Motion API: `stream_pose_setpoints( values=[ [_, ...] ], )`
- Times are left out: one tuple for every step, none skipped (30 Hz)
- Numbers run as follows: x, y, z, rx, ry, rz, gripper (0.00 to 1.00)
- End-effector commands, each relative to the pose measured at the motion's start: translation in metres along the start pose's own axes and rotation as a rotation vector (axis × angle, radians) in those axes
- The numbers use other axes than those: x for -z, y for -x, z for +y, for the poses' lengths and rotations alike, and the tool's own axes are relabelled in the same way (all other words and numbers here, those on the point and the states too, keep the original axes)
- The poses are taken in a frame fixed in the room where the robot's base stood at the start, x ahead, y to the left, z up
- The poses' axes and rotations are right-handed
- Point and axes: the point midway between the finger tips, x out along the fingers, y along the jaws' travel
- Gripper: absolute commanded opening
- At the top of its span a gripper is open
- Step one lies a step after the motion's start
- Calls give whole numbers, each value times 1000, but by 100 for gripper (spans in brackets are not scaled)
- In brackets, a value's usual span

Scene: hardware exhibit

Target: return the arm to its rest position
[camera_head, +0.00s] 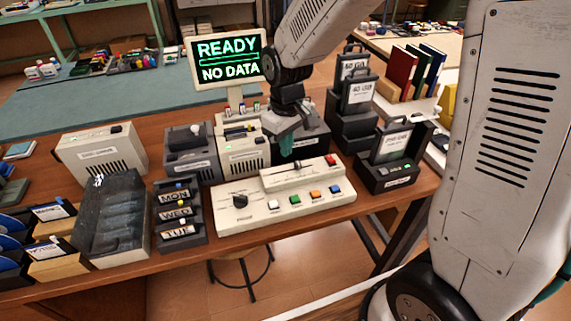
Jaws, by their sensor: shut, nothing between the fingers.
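My gripper (287,146) hangs from my pale grey arm above the table, behind the long beige control panel (283,197). Its teal fingers point down and are shut with nothing between them. It is close in front of a dark grey box, which it partly hides. I cannot tell whether the fingertips touch anything. My arm comes in from the top and the right side of the view.
A screen (227,60) reading "READY NO DATA" stands left of my arm. Cartridge holders (390,160) stand at right. Floor shows beyond the front edge.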

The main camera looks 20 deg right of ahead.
Motion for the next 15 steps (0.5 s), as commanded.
stream_pose_setpoints(
  values=[
    [0,5,0,0,0,1,0],
    [0,8,0,0,0,1,0],
    [0,11,0,0,0,1,0],
    [0,12,0,0,0,1,0],
    [0,14,0,0,0,1,0],
    [0,15,0,0,0,0,0],
    [0,16,0,0,0,0,0],
    [0,16,0,0,0,-1,0],
    [0,16,0,0,0,-1,0],
    [0,16,0,0,0,-1,0],
    [0,16,0,0,0,-1,0],
    [0,16,0,0,0,-1,0],
    [0,16,0,0,0,-1,0],
    [0,16,0,0,0,-1,0],
    [0,16,0,0,0,-1,0]
  ],
)
